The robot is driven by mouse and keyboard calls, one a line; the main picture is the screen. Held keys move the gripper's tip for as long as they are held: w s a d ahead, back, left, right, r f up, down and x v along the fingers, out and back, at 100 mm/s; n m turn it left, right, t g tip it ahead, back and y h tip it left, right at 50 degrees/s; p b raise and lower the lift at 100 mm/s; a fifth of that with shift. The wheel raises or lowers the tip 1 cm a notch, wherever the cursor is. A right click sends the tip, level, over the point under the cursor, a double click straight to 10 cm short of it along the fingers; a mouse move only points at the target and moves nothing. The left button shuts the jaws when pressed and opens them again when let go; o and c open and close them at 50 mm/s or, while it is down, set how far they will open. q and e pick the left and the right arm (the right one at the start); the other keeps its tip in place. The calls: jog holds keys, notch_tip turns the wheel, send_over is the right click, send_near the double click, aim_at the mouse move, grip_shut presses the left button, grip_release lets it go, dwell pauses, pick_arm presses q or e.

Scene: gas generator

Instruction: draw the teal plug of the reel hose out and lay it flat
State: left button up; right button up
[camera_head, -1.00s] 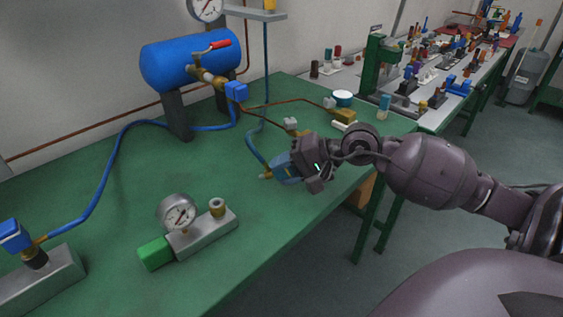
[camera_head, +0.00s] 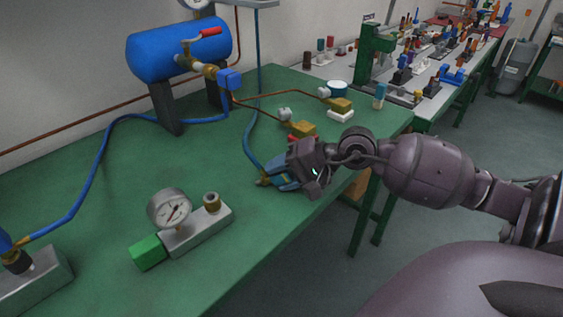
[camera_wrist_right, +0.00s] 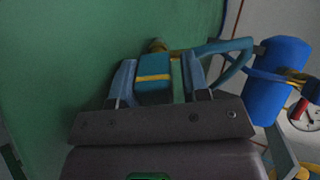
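The teal plug (camera_wrist_right: 154,85) has a yellow band and lies between the fingers of my right gripper (camera_wrist_right: 160,78) in the right wrist view. The left-hand finger is close against it; a narrow green gap shows on the other side, so the fingers look open around it. In the head view the right gripper (camera_head: 287,176) is low over the green bench near its front edge, largely covering the plug. The plug's brass tip (camera_head: 263,181) points left, at bench level. The blue reel hose (camera_head: 248,140) runs up and back from there. My left gripper is not in view.
A brass block (camera_head: 303,130) stands just behind the right gripper. A gauge block (camera_head: 196,230) with a green end sits front left, and a blue tank (camera_head: 180,50) at the back.

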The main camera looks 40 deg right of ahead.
jog(key=o, duration=0.3)
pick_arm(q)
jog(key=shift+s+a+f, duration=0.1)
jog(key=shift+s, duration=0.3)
pick_arm(e)
jog(key=shift+s+f, duration=0.1)
jog(key=shift+f, duration=0.05)
jog(key=p+v, duration=0.1)
jog(key=v, duration=0.3)
jog(key=p+v, duration=0.1)
jog(key=v, duration=0.4)
jog(key=shift+r, duration=0.35)
jog(key=shift+p+v, duration=0.3)
jog(key=shift+v, duration=0.5)
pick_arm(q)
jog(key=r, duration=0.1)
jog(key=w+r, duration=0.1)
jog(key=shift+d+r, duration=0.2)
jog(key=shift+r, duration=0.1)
